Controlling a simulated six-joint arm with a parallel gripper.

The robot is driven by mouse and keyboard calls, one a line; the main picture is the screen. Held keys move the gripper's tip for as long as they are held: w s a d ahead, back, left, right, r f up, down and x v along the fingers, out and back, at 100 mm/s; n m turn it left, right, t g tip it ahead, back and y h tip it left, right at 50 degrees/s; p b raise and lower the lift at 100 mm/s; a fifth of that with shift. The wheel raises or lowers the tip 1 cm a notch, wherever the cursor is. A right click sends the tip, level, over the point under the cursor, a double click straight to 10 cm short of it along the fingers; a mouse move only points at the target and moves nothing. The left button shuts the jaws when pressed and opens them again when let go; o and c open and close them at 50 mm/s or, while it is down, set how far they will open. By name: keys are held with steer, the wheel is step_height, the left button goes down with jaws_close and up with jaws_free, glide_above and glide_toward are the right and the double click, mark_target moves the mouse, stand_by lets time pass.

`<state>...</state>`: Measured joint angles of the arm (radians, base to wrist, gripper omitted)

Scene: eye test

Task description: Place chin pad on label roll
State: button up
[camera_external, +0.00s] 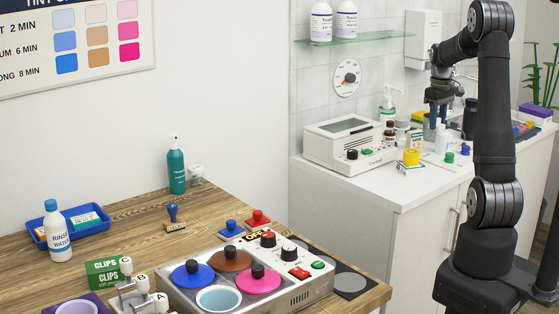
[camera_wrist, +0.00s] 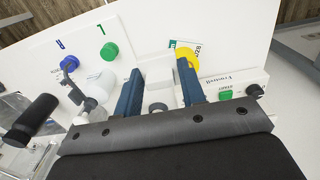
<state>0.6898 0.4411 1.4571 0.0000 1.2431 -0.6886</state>
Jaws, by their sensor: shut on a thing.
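My gripper (camera_wrist: 160,92) has two blue fingers closed on a small pale grey block (camera_wrist: 156,68), which I take to be the chin pad. The fingers hide its sides. In the external view my gripper (camera_external: 438,112) is above the back of the white counter, and the held block cannot be made out. A white round thing with a grey centre (camera_wrist: 158,108), which may be the label roll, shows between the fingers in the wrist view, apparently below them.
A white device with knobs (camera_external: 350,143) stands left of my gripper. A white bottle (camera_external: 441,138), a green-topped item (camera_external: 449,157) and a blue-topped item (camera_external: 465,149) stand close by. The counter's front left (camera_external: 400,190) is clear. A wooden table (camera_external: 110,215) is farther left.

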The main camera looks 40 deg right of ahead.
glide_above(412, 152)
steer(key=f, duration=0.4)
steer(key=shift+d+f, duration=0.2)
steer(key=shift+w+f, duration=0.1)
steer(key=shift+f, duration=1.95)
steer(key=shift+f, duration=0.15)
steer(key=o, duration=0.9)
steer(key=shift+o, duration=0.2)
step_height(412, 152, up, 12)
steer(key=shift+r, duration=0.2)
